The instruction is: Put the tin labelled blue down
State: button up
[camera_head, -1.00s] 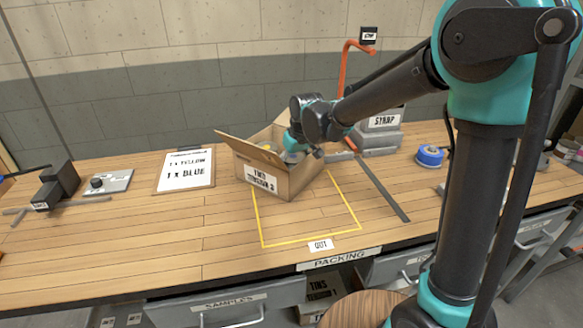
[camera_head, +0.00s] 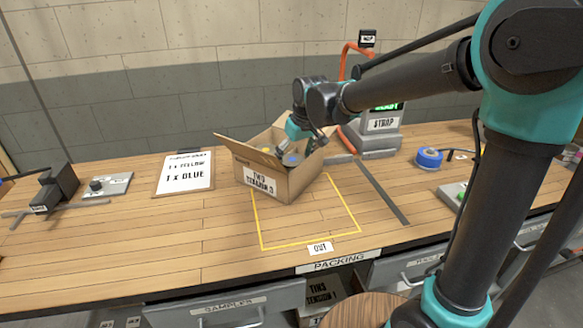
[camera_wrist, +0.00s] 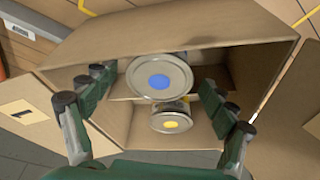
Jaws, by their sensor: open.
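The blue tin (camera_wrist: 159,79), a round metal tin with a blue dot on its lid, stands inside the open cardboard box (camera_head: 290,188). In the head view my gripper (camera_head: 297,147) is over the box opening. The tins' lower parts are hidden by the box walls.
The box stands partly over the yellow outlined area (camera_head: 310,247) on the wooden bench. An order board (camera_head: 184,174) is to its left.

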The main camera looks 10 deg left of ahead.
jog(key=v, duration=0.6)
jog(key=shift+r, duration=0.1)
dwell(0.9)
